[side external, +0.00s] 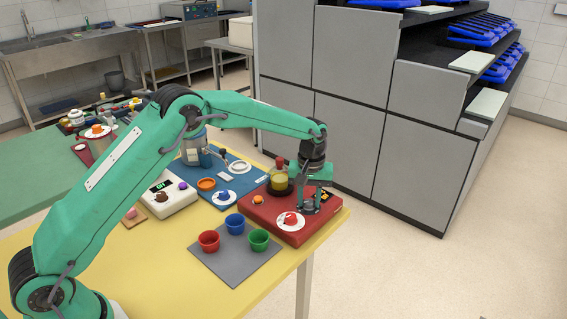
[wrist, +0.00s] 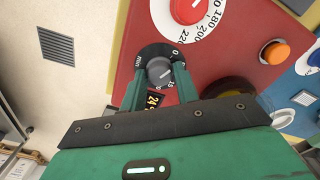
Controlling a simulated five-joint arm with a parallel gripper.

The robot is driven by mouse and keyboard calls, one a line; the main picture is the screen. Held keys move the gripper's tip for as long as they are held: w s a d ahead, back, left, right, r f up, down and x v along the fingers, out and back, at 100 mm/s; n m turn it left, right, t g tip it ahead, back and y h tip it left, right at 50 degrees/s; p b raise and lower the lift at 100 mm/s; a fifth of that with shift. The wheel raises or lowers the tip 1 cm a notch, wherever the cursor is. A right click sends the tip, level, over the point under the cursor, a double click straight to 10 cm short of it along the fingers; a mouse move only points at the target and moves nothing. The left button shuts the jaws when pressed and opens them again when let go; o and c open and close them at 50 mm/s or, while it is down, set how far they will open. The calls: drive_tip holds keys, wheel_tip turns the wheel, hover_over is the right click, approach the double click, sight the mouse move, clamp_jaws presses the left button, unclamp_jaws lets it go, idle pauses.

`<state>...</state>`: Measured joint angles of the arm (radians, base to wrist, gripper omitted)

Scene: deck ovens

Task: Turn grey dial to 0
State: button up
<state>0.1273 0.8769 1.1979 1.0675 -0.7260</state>
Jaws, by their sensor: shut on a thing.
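The grey dial (wrist: 158,70) sits on a black round scale (wrist: 148,54) on the red panel. The scale shows a 0 at its right, "min" at its left and a number that looks like 15 lower right. A small light mark shows on the dial's lower right; its exact reading is too small to tell. My gripper (wrist: 160,75) has a green finger on each side of the dial and is shut on it. In the side external view my gripper (side external: 315,188) is down at the right end of the red unit (side external: 262,220), hiding the dial.
A red dial (side external: 290,219) with a white scale and an orange button (side external: 258,199) are on the same unit. Red (side external: 209,241), blue (side external: 235,223) and green (side external: 258,239) cups stand on a grey mat in front.

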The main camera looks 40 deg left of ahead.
sight(309, 201)
drive_tip(key=shift+r+n, duration=0.1)
drive_tip(key=shift+n, duration=1)
drive_tip(key=o, duration=1)
drive_tip(key=shift+c, duration=0.2)
wheel_tip(309, 201, up, 7)
drive_tip(key=shift+r, duration=0.35)
drive_tip(key=shift+r, duration=0.15)
